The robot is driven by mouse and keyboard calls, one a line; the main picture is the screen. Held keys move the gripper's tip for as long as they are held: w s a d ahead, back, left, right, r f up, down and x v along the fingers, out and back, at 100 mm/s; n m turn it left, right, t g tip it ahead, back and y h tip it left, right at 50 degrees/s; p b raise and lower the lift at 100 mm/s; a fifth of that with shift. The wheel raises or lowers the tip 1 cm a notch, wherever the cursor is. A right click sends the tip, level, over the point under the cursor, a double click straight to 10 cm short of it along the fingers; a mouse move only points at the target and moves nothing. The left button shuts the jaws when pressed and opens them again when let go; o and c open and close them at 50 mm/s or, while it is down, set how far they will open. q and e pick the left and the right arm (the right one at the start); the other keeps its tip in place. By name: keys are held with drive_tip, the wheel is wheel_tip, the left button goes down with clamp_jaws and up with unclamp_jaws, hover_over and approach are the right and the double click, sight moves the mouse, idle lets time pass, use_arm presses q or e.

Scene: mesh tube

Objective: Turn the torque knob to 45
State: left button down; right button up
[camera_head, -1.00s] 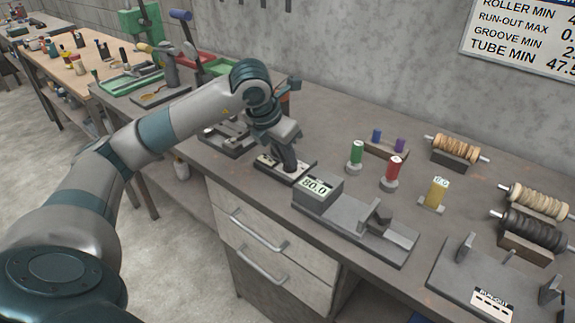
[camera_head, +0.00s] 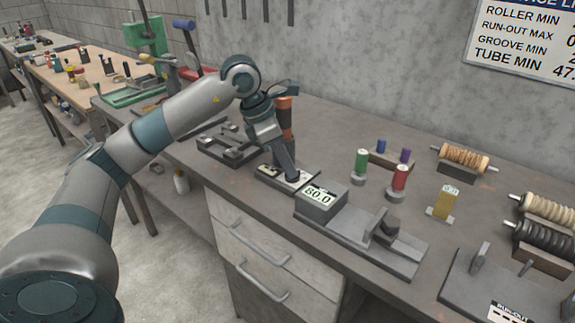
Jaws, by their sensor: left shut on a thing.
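My left gripper (camera_head: 291,177) points down at a small flat panel (camera_head: 270,175) on the bench. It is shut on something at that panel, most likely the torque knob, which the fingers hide. The knob's setting and scale cannot be read. An orange-and-black handled tool (camera_head: 285,118) stands just behind the gripper. A grey device with a display reading 80.0 (camera_head: 319,195) sits right of the panel. My right gripper is not in view.
Right of the panel stand a green spool (camera_head: 361,163), a red spool (camera_head: 399,178) and a yellow block gauge (camera_head: 443,203). Wound rollers (camera_head: 465,158) lie farther right. A grey fixture (camera_head: 228,146) lies behind left. Drawers (camera_head: 262,250) are below the bench edge.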

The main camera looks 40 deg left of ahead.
use_arm(q)
drive_tip(key=c, duration=1.8)
unclamp_jaws()
drive_tip(key=shift+o, duration=0.2)
drive_tip(key=shift+r, duration=0.1)
drive_tip(key=v, duration=1.7)
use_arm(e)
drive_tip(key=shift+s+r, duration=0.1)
use_arm(q)
drive_tip(key=shift+r, duration=0.15)
